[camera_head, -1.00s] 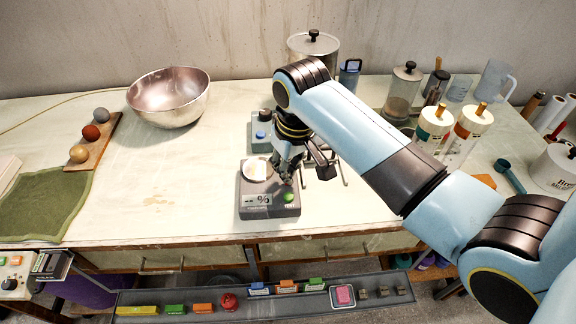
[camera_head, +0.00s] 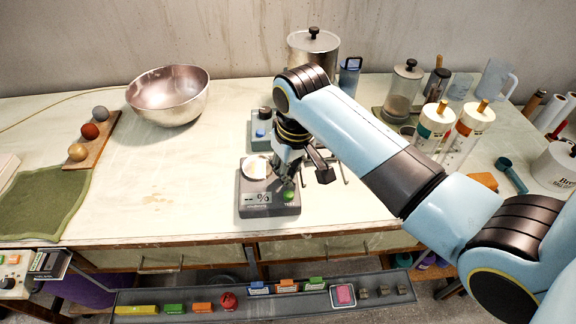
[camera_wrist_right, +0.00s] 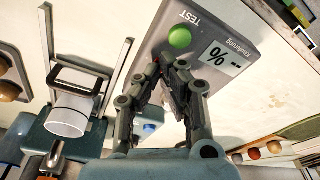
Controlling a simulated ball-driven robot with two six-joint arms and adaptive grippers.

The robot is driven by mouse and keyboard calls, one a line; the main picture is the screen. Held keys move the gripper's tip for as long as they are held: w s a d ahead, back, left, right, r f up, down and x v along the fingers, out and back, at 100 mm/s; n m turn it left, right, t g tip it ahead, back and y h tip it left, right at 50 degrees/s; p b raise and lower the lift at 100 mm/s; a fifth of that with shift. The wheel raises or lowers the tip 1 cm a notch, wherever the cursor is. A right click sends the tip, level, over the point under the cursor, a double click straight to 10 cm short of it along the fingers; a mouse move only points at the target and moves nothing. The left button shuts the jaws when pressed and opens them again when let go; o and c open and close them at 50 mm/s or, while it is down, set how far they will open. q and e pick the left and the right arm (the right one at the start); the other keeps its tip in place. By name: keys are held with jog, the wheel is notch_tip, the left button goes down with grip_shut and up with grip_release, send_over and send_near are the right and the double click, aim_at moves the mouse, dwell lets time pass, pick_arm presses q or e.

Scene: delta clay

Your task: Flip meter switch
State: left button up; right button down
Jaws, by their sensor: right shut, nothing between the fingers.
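The grey meter (camera_head: 258,203) sits on the table near its front edge, with a display reading "-- %" and a round white dish on its top left. Its green TEST button (camera_head: 289,196) is at the front right; in the wrist view the green button (camera_wrist_right: 180,38) shows just beyond my fingertips. My right gripper (camera_head: 287,180) is shut and empty, pointing down over the right part of the meter. In the wrist view its fingertips (camera_wrist_right: 165,68) are close to the meter; I cannot tell whether they touch it. A switch is not clearly visible. My left gripper is not in view.
A second grey device with a blue button (camera_head: 260,133) stands behind the meter. A metal bowl (camera_head: 169,96) is at back left, and a board with several balls (camera_head: 91,140) lies left. Jars and bottles (camera_head: 435,120) stand at right.

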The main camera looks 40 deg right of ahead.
jog(key=shift+f, duration=0.25)
notch_tip(320, 180, up, 3)
jog(key=shift+f+p, duration=0.2)
jog(key=shift+p, duration=0.9)
jog(key=shift+r, duration=2.2)
